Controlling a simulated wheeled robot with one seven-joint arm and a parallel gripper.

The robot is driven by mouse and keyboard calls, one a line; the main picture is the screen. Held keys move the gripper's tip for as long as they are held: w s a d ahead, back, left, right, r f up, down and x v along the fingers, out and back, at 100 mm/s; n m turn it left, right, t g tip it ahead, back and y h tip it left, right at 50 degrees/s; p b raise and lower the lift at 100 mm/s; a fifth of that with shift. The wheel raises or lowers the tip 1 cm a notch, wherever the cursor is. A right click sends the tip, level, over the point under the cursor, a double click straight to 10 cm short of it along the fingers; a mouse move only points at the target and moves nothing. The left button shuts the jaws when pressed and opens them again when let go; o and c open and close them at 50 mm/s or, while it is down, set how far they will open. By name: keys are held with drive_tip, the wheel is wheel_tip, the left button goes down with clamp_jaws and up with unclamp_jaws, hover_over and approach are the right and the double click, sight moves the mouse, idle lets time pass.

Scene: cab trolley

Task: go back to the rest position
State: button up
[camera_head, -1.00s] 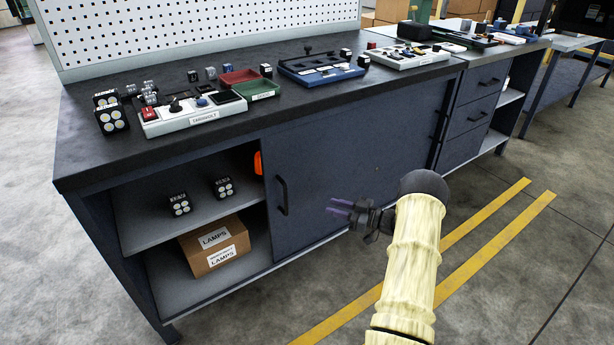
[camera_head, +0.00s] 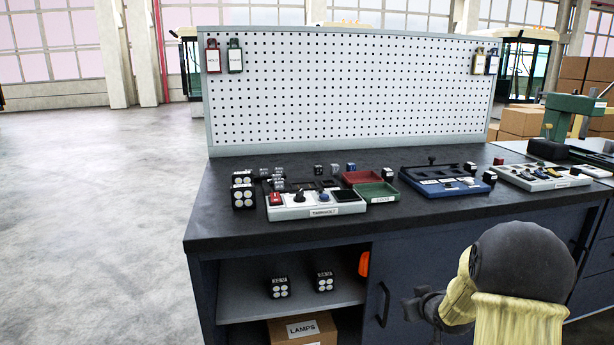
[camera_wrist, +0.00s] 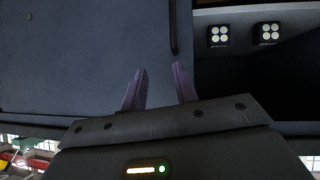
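My gripper (camera_wrist: 160,88) shows in the wrist view with its two purple fingers apart and nothing between them. It faces the dark sliding door of the workbench (camera_head: 330,238). In the head view my gripper (camera_head: 418,304) is dark, in front of the door near its handle (camera_head: 383,304); its fingertips are hard to make out there. My arm, with a black rounded joint and a cream cover, fills the lower right of the head view and hides part of the bench front.
On the bench top stand a labelled switch panel (camera_head: 318,212), red (camera_head: 361,178) and green (camera_head: 377,192) trays and a blue tray (camera_head: 440,187). Lamps (camera_head: 279,288) sit on the open shelf above a cardboard box (camera_head: 303,328). The floor at left (camera_head: 90,220) is clear.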

drive_tip(key=s+a+m+g, duration=0.1)
drive_tip(key=s+a+g, duration=0.25)
drive_tip(key=s, duration=0.55)
drive_tip(key=s+a+r+m+g, duration=0.15)
drive_tip(key=s+a, duration=0.35)
drive_tip(key=s, duration=0.5)
drive_tip(key=s+a+g, duration=0.3)
drive_tip(key=s+a, duration=0.1)
drive_tip(key=s, duration=0.5)
wheel_tip(320, 180, up, 33)
drive_tip(key=p, duration=3.4)
drive_tip(key=shift+w+h, duration=0.15)
drive_tip(key=shift+h, duration=0.15)
drive_tip(key=shift+d, duration=0.15)
